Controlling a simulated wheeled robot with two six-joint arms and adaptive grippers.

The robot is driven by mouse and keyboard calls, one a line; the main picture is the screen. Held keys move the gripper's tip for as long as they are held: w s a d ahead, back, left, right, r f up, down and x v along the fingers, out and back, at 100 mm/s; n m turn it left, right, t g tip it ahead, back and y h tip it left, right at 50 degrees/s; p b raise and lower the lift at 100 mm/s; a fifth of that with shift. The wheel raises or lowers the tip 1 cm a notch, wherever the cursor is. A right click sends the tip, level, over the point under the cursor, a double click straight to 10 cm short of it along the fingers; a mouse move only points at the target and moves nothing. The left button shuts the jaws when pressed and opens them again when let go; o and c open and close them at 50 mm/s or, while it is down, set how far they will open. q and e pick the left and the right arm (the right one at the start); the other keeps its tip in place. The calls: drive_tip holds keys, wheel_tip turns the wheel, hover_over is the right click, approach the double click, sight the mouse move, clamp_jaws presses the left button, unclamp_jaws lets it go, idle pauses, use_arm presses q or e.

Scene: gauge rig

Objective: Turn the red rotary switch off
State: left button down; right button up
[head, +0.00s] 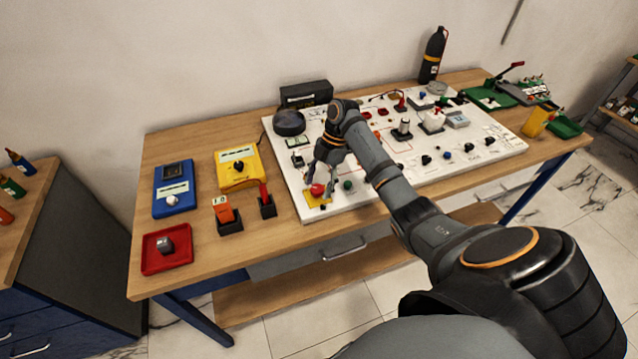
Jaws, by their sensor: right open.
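A red round knob (317,189) sits on a yellow plate at the front left part of the white board (390,193). It looks like the red rotary switch, but its setting is too small to read. My right gripper (318,176) points down just above and behind this knob. Its jaws are open, and I cannot tell whether a finger touches the knob. My right arm reaches across the board and hides part of its middle. My left gripper is not in view.
A red tray (167,262), a blue box (172,205) and a yellow box (239,182) are on the left. A black bottle (433,55) stands behind. Bare wood (265,240) lies in front.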

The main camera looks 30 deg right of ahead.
drive_tip(key=shift+r, duration=0.15)
drive_tip(key=d+r, duration=0.1)
drive_tip(key=d, duration=0.3)
drive_tip(key=w+d+r, duration=0.1)
drive_tip(key=d+r, duration=0.1)
drive_tip(key=d, duration=0.3)
drive_tip(key=w+d+r, duration=0.1)
drive_tip(key=d, duration=0.3)
drive_tip(key=shift+w+d+r, duration=0.15)
drive_tip(key=shift+w+d, duration=0.05)
drive_tip(key=shift+d, duration=0.15)
drive_tip(key=shift+s, duration=0.1)
